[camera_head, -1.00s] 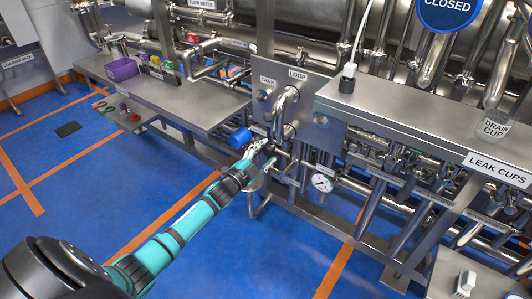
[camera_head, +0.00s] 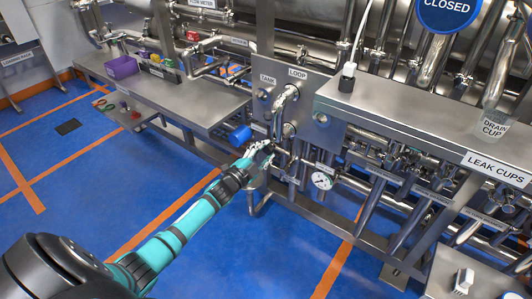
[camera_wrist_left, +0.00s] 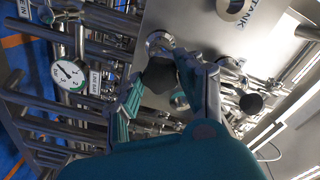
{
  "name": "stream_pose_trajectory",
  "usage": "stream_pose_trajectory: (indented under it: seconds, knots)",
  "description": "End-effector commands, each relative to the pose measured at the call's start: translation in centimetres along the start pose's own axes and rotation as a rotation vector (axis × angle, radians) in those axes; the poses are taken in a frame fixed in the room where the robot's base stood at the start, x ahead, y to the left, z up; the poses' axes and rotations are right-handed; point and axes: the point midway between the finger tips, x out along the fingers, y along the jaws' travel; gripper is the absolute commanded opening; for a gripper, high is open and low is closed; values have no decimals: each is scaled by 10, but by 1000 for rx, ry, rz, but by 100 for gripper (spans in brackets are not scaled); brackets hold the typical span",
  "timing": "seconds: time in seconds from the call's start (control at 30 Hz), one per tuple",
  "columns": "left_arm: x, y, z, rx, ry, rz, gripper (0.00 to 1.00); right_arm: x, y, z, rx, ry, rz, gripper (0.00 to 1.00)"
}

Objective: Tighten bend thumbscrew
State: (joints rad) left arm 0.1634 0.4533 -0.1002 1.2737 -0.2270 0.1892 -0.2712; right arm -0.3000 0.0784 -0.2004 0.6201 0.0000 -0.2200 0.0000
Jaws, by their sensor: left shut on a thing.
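The bend pipe (camera_head: 281,112) is a curved steel tube on the panel (camera_head: 310,130) marked TANK and LOOP. A dark thumbscrew knob (camera_wrist_left: 160,74) shows in the left wrist view, in front of a round steel fitting on that panel. My left gripper (camera_head: 264,148) is at the lower end of the bend pipe. In the left wrist view its fingers (camera_wrist_left: 163,82) are on either side of the dark knob and shut on it. The knob is too small to make out in the head view. A second dark knob (camera_wrist_left: 251,103) stands apart to the right. My right gripper is not in view.
A blue cylinder (camera_head: 240,137) sits just left of my left gripper. A pressure gauge (camera_head: 322,181) is to its right. Pipes crowd the area under the LEAK CUPS shelf (camera_head: 430,135). A purple bin (camera_head: 122,67) stands on the left bench. The blue floor in front is clear.

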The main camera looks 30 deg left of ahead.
Motion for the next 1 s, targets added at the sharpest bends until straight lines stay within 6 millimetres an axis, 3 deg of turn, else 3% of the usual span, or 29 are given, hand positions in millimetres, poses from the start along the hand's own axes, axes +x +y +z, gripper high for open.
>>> stream_pose_trajectory:
  seconds: [0.13,0.17,0.27,0.57,1.0]
  knots:
    - [0,3,2,372,2,-3,0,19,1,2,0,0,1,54]
    - [0,0,0,376,1,-2,40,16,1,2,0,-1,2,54]
    - [0,0,0,363,1,-1,53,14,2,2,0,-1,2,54]
    - [-2,0,0,358,0,0,54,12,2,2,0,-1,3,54]
    - [-51,-1,-1,355,1,1,54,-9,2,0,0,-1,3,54]
